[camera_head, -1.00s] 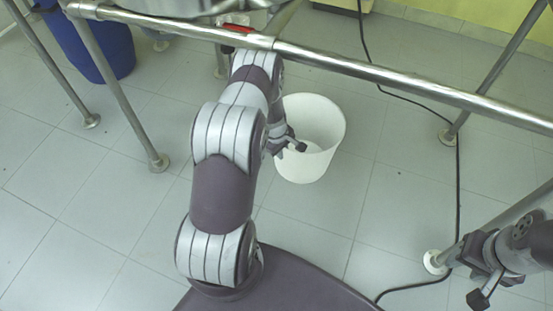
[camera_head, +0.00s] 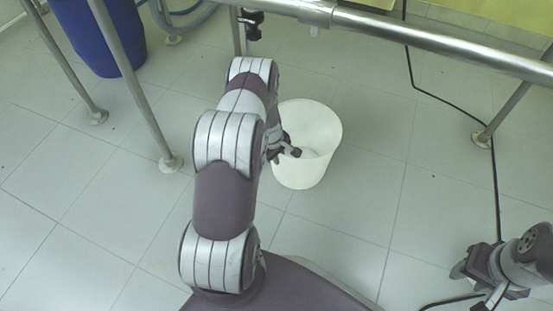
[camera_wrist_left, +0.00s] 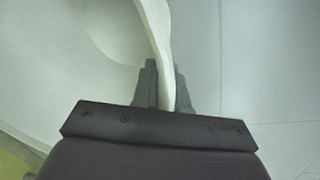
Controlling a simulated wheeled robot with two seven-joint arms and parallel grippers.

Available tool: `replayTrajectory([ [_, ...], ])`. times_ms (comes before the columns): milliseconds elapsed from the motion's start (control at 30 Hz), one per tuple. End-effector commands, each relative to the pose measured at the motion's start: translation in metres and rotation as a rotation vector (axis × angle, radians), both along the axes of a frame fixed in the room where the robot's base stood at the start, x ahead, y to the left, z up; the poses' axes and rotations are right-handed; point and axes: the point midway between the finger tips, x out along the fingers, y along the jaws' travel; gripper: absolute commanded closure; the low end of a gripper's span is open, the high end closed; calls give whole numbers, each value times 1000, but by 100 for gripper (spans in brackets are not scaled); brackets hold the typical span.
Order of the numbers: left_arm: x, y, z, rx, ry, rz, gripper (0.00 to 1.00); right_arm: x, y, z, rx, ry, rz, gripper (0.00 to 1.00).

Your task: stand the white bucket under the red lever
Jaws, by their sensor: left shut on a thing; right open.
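The white bucket (camera_head: 316,165) is upright, its open top facing up, in the middle of the head view. My left gripper (camera_head: 288,150) is shut on its wall at the left side of the rim. In the left wrist view the rim of the bucket (camera_wrist_left: 152,28) passes between the fingers (camera_wrist_left: 165,85). I cannot tell whether the bucket touches the floor. The red lever is not visible now; a small black fitting (camera_head: 252,22) hangs below the metal frame near the top. My right gripper (camera_head: 473,284) is open and empty at the lower right.
A metal frame rail (camera_head: 440,42) crosses the top, with legs at left (camera_head: 140,105) and right (camera_head: 508,108). A blue drum (camera_head: 100,35) stands at upper left. A black cable (camera_head: 455,102) runs along the floor at right. The tiles around the bucket are clear.

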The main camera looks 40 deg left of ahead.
Motion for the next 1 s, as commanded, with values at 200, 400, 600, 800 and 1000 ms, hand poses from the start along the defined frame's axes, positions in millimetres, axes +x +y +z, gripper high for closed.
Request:
replayTrajectory([
  [200, 1, 0, -2, 1, -2, 0, 100, 0, 0, -2, 0, 0, 0, 57],
  [400, 0, 0, -2, 0, 0, 0, 62, 0, 0, 0, 0, 0, 0, 57],
  [600, 0, 0, 3, 0, 0, 0, 62, 0, 0, 3, 0, 0, 0, 57],
  [800, -7, 2, 53, 1, -1, 0, 62, 0, 0, 39, 0, 0, 0, 57],
  [1000, -16, 4, 101, 1, -1, 0, 62, 0, 0, 69, 0, 0, 0, 57],
])
